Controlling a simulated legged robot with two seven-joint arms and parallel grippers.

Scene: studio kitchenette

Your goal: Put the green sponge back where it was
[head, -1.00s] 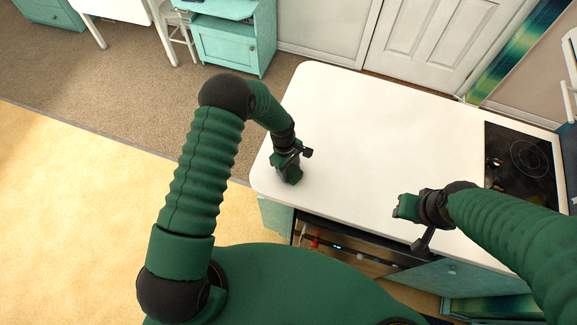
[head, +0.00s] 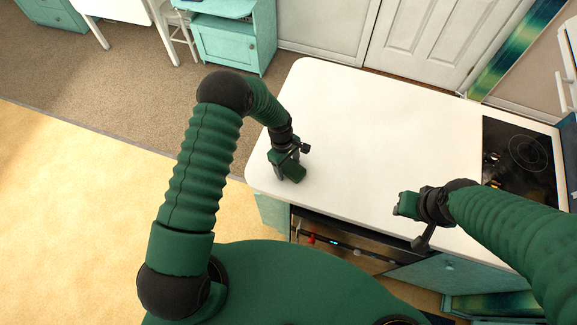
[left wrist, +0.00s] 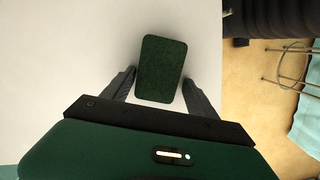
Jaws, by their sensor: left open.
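The green sponge (left wrist: 160,68) shows in the left wrist view as a dark green rounded rectangle over the white counter. It lies between the two dark fingers of my left gripper (left wrist: 158,80). The fingers are apart, with a narrow gap at each side of the sponge, so the gripper is open around it. In the head view my left gripper (head: 287,163) points down at the counter's left front corner, and I cannot tell the sponge apart from it there. My right gripper (head: 404,205) is over the counter's front edge at the right; its jaws are not clear.
The white counter (head: 370,130) is mostly bare between and beyond my arms. A black cooktop (head: 518,160) with small items on it is at the right. An oven front (head: 345,247) lies below the counter's front edge. A teal cabinet (head: 232,48) stands at the back.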

